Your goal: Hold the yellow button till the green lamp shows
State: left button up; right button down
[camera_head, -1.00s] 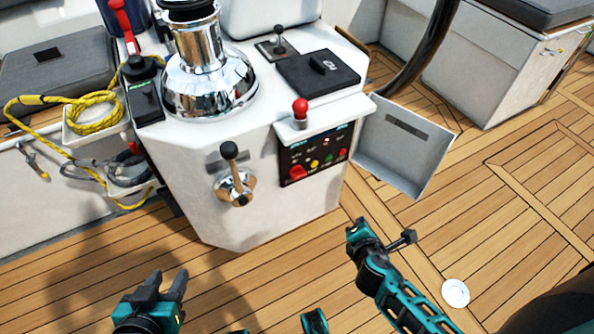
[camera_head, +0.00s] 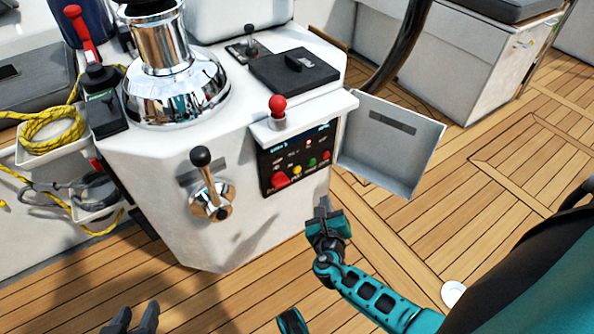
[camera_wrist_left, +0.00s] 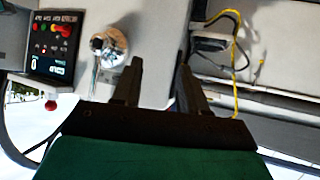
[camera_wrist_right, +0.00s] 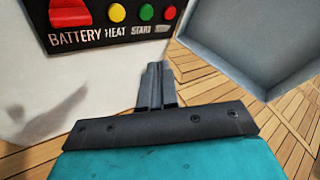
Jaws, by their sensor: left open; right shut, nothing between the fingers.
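The yellow button (camera_head: 297,170) is on the black panel (camera_head: 270,160) on the white console's face, between a large red knob (camera_head: 280,180) and a green button (camera_head: 312,162). It also shows in the right wrist view (camera_wrist_right: 118,13), above the word HEAT. A small reddish-white light (camera_head: 309,144) shows higher on the panel; I see no clear green glow. My right gripper (camera_head: 325,205) is shut and empty, below and right of the buttons, apart from them; its fingers (camera_wrist_right: 155,75) point toward the panel. My left gripper (camera_head: 135,314) is open and empty, low at the left.
An open grey panel door (camera_head: 400,140) stands right of the buttons, close to my right gripper. A red-topped knob (camera_head: 278,107) juts above the panel. A lever on a chrome hub (camera_head: 211,200) sticks out at the left. Open teak deck (camera_head: 410,240) lies at the right.

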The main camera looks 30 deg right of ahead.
aim_at(297, 170)
pick_arm(q)
jog(key=b, duration=0.1)
jog(key=f+b, duration=0.1)
jog(key=shift+d+f+b, duration=0.25)
jog(key=shift+d+b, duration=0.05)
jog(key=shift+d, duration=0.1)
pick_arm(e)
jog(key=w, duration=0.8)
jog(key=shift+w+a, duration=0.35)
jog(key=shift+w, duration=0.05)
pick_arm(q)
jog(key=shift+w, duration=0.15)
dwell(1.0)
jog(key=shift+f, duration=0.1)
pick_arm(e)
jog(key=shift+w, duration=0.4)
pick_arm(q)
jog(key=shift+f, duration=0.15)
pick_arm(e)
jog(key=shift+w+a, duration=0.1)
jog(key=shift+w, duration=0.4)
dwell(3.9)
